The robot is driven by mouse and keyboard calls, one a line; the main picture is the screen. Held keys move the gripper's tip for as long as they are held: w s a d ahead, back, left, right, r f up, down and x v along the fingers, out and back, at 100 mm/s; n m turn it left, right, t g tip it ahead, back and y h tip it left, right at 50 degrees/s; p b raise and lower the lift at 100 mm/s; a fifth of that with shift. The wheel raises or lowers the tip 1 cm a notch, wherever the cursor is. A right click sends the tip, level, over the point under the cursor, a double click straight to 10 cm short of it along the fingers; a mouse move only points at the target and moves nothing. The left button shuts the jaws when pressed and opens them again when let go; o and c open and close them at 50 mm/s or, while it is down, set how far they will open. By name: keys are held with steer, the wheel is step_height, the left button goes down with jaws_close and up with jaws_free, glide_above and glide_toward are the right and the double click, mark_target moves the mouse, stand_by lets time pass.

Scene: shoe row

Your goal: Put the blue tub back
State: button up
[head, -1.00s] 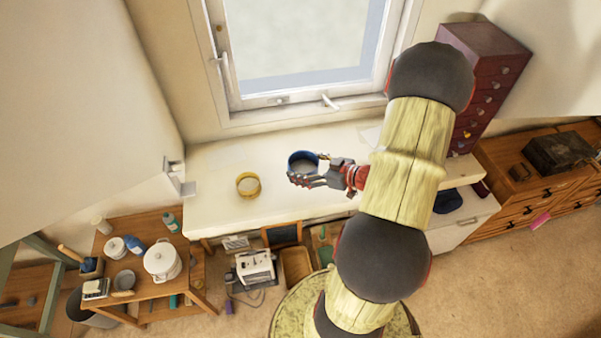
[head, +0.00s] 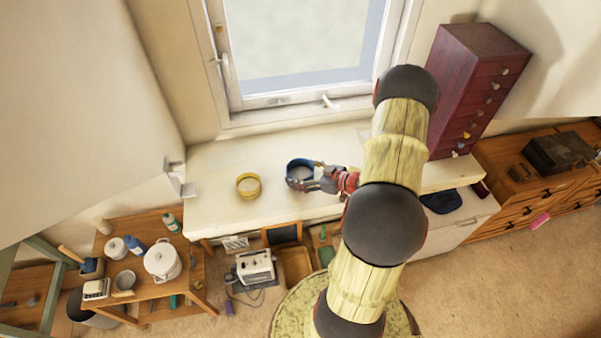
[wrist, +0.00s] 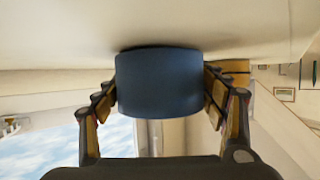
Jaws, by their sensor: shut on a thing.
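The blue tub (head: 291,166) is a short round tub, with its open top facing up in the head view. It is over the white surface under the window (head: 222,210), right of a yellow tub (head: 249,193). My gripper (head: 301,181) is shut on the blue tub, reaching it from the right. In the wrist view, which is upside down, the gripper's fingers (wrist: 160,92) clasp both sides of the blue tub (wrist: 158,82). The tub's base is at or very close to the white surface there, with a dark shadow beside it. I cannot tell whether it touches.
A dark red drawer cabinet (head: 456,105) stands right of my arm. The window (head: 300,50) is behind the white surface. A low wooden table (head: 150,285) with a white pot (head: 162,262) stands at lower left. The white surface left of the yellow tub is clear.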

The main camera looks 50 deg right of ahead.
steer(key=shift+f, duration=0.2)
steer(key=o, duration=1.2)
steer(key=shift+o, duration=0.9)
steer(key=shift+r, duration=0.15)
